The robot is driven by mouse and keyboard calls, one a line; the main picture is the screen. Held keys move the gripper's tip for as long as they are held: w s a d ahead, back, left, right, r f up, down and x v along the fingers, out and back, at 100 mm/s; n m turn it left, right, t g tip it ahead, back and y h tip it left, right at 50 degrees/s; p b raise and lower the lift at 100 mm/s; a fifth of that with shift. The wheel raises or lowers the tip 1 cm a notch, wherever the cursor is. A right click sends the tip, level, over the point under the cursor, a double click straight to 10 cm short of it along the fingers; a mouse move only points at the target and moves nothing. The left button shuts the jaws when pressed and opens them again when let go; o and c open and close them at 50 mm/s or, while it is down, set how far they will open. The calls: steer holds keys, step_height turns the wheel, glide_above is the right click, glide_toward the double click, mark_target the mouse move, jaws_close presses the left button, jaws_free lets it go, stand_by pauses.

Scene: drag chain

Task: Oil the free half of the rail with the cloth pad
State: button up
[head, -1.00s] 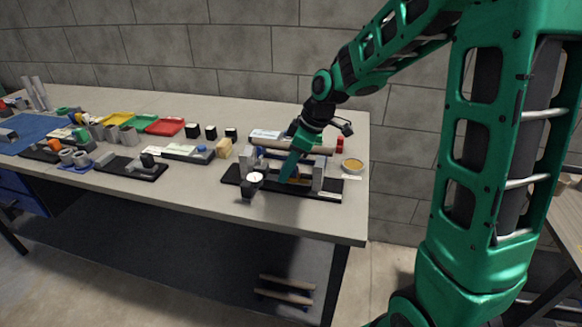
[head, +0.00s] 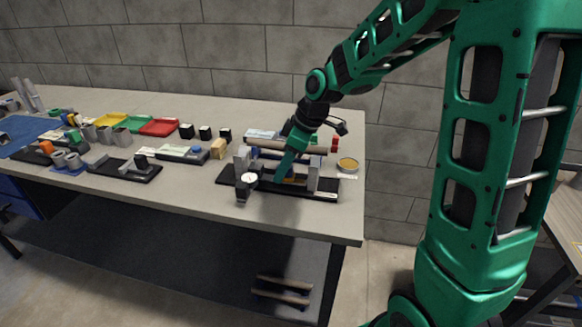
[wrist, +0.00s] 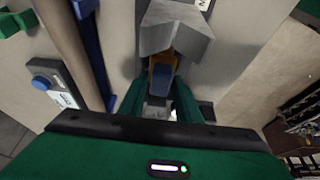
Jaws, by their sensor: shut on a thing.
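My gripper (head: 280,180) reaches down into a black-based fixture (head: 232,186) near the table's right end. In the wrist view its green fingers (wrist: 160,98) are shut on a small blue and orange piece (wrist: 162,78), which looks like the cloth pad. A grey notched block (wrist: 176,38) stands just beyond the pad; I cannot tell whether they touch. A brown bar (head: 318,149) and a blue bar (wrist: 92,50) run along the fixture. I cannot tell for certain which part is the rail. The pad's underside is hidden.
A dial gauge (head: 248,179) sits at the fixture's front left. A round dish with amber contents (head: 348,164) stands to the right. Red (head: 160,127) and green trays, black blocks and other fixtures fill the table to the left. The front strip of table is clear.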

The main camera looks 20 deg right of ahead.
steer(key=shift+w+a, duration=0.15)
steer(key=shift+a, duration=0.3)
steer(key=shift+w+a+r, duration=0.1)
steer(key=shift+w+a, duration=0.15)
step_height(320, 180, up, 2)
steer(key=shift+s+r, duration=0.15)
steer(key=shift+d+r, duration=0.15)
steer(key=shift+r, duration=1.2)
steer(key=shift+d+r, duration=0.1)
steer(key=shift+r, duration=1.25)
